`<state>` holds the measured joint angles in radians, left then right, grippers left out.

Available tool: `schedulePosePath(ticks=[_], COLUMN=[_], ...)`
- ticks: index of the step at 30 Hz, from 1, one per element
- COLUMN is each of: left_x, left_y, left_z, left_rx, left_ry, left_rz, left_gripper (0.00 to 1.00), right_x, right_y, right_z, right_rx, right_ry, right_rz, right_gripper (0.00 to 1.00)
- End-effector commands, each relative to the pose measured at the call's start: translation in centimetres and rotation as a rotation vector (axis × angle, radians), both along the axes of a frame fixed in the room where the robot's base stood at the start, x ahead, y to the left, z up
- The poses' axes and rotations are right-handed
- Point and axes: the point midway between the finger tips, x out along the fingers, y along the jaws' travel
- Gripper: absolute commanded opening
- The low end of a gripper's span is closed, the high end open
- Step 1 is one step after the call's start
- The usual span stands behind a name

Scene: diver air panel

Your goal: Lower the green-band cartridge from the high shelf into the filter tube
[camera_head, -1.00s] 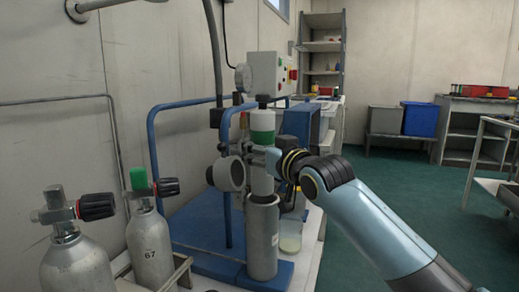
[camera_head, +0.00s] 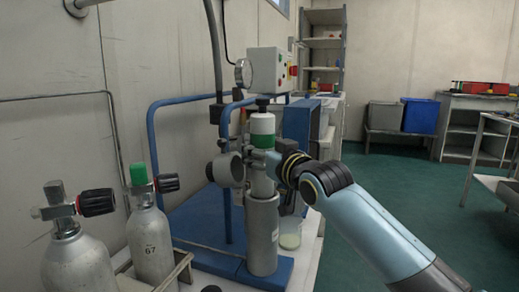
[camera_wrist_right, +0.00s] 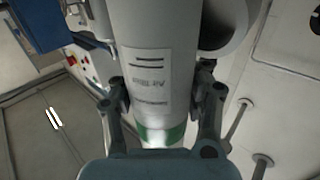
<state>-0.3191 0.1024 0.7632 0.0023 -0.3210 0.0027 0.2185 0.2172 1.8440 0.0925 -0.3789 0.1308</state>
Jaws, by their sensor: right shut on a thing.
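The green-band cartridge (camera_head: 262,126) is a pale upright cylinder with a black top knob and a green band. It stands directly above the grey filter tube (camera_head: 262,235), lined up with it. Its lower end meets the tube's mouth; I cannot tell how far inside it is. My right gripper (camera_head: 268,158) is shut around the cartridge just below the band. In the right wrist view, the gripper's fingers (camera_wrist_right: 162,95) press on both sides of the cartridge (camera_wrist_right: 150,40), with its label and green band visible. My left gripper is not in view.
A grey ring-shaped clamp (camera_head: 227,170) sits close left of the cartridge. The tube stands on a blue base (camera_head: 200,262) with blue rails. Two grey gas cylinders (camera_head: 150,245) stand at the front left.

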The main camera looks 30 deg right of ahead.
Motion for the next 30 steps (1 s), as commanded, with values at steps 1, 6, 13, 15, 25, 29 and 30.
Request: schedulePosePath(ticks=[1,6,13,15,25,29,30], left_x=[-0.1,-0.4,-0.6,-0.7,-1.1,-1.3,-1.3], left_y=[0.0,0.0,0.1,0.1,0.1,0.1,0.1], left_z=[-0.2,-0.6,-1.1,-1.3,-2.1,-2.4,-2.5], left_rx=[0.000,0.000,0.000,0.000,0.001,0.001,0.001], left_ry=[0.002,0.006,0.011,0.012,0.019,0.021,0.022], left_rz=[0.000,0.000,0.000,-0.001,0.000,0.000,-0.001], left_gripper=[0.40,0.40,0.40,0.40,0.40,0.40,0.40], right_x=[0.0,0.0,0.0,0.0,0.0,0.0,0.0], right_y=[0.0,0.0,0.0,0.0,0.0,0.0,0.0], right_z=[-0.3,-1.2,-2.3,-2.7,-4.3,-4.9,-5.1], right_rx=[0.000,0.000,0.000,0.000,0.000,0.000,0.000], right_ry=[-0.002,-0.001,-0.001,-0.002,-0.001,-0.002,-0.002], right_rz=[0.000,0.000,0.000,0.000,0.000,0.000,0.000], right_gripper=[0.00,0.00,0.00,0.00,0.00,0.00,0.00])
